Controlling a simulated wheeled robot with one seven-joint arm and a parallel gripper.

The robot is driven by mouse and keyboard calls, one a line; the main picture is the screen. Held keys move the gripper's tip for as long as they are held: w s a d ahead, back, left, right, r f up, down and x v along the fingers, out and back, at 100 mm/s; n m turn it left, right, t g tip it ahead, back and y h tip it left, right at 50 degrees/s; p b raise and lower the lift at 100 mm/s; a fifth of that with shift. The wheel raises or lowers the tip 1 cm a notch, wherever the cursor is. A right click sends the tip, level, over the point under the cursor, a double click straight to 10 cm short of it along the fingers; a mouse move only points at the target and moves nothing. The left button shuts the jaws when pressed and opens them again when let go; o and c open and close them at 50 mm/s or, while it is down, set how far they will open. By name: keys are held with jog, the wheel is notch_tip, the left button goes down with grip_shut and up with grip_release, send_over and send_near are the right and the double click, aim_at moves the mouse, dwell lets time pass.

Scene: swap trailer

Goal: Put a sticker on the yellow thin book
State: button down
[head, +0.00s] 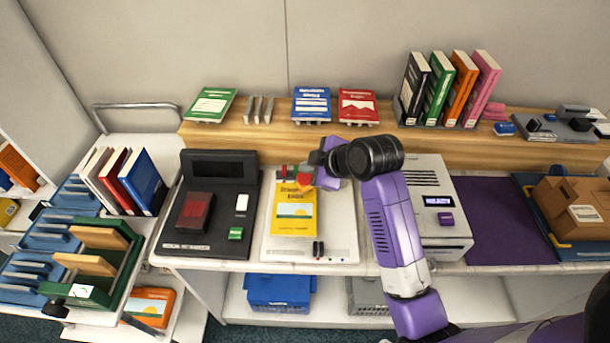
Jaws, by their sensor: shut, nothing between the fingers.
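The yellow thin book (295,210) lies flat on a white panel (345,227) in the middle of the counter, with a small picture on its lower cover. I cannot make out a loose sticker.
A black device (208,240) with a red block and green button stands left of the panel. Green, blue and red books lie on the wooden shelf (335,136), with upright books at right. A purple mat (500,219) is bare. A brown box (575,206) sits far right.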

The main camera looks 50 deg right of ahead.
aim_at(307, 178)
jog(key=shift+r+p, duration=2.25)
jog(key=shift+r, duration=0.25)
jog(key=shift+f, duration=0.1)
jog(key=shift+w+d+r, duration=0.1)
jog(key=shift+w+r, duration=0.05)
jog(key=shift+r, duration=0.05)
notch_tip(307, 178, up, 5)
jog(key=w+d+m+t+h, duration=0.2)
jog(key=d+m+t+h, duration=0.1)
jog(key=m, duration=0.1)
jog(key=s+a+f+m+t+y+b, duration=0.1)
jog(key=s+a+f+y+b, duration=0.1)
jog(key=s+a, duration=1)
jog(key=s+a+f+m+t+y+b, duration=0.1)
jog(key=s+a+f+b, duration=0.3)
jog(key=s+a, duration=0.9)
jog(key=s+f+y, duration=0.1)
jog(key=s, duration=0.6)
jog(key=shift+s+a+m+t+y, duration=0.3)
jog(key=shift+s+m+t, duration=0.1)
